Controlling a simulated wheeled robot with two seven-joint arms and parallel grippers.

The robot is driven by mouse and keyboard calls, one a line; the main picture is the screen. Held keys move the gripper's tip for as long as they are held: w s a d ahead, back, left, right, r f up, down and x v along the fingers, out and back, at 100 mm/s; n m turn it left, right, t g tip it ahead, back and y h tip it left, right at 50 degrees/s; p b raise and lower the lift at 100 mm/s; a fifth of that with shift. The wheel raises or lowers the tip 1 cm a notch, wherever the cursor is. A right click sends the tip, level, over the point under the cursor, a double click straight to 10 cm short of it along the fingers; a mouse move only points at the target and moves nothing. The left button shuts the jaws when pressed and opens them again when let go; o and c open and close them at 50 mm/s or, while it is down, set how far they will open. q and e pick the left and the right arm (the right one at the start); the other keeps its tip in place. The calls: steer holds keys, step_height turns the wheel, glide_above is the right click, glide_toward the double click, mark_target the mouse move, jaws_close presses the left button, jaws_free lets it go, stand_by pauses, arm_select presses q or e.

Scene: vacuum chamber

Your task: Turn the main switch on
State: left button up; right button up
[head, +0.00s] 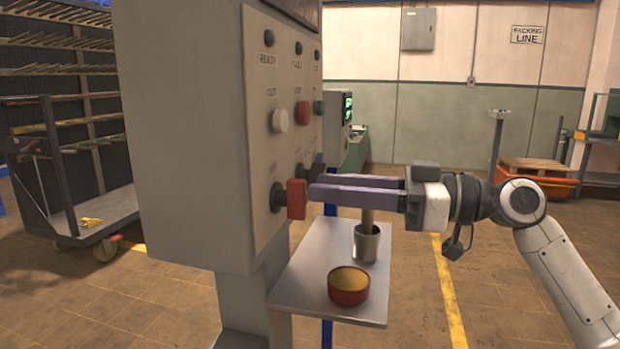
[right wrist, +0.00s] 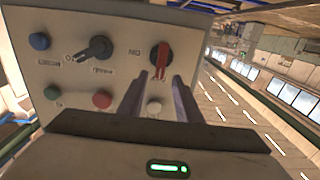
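The main switch is a red rotary handle (head: 296,198) on a dark round base, low on the sloped face of the grey control cabinet (head: 185,130). The red handle also shows in the right wrist view (right wrist: 160,62), running roughly upright in that picture. My right gripper (head: 312,190) has its purple fingertips right at the handle. In the right wrist view the right gripper's fingers (right wrist: 160,77) stand apart, one on each side of the handle, with visible gaps. Contact cannot be told. My left gripper is out of view.
A black rotary knob (right wrist: 100,48), a white button (head: 279,120) and a red button (head: 302,113) are nearby on the panel. Below my right gripper, a small shelf (head: 312,272) holds a red bowl (head: 348,286) and a metal cup (head: 366,243) with a handle standing in it.

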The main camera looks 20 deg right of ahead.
mark_target(290, 199)
steer(key=x, duration=0.2)
steer(key=shift+w+a+r, duration=0.1)
steer(key=shift+w+a, duration=0.05)
steer(key=shift+a, duration=0.05)
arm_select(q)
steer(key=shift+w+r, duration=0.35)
arm_select(e)
steer(key=shift+w+a, duration=0.35)
steer(key=shift+a, duration=0.1)
jaws_close()
arm_select(q)
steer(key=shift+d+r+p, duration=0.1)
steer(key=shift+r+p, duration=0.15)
steer(key=shift+p, duration=0.1)
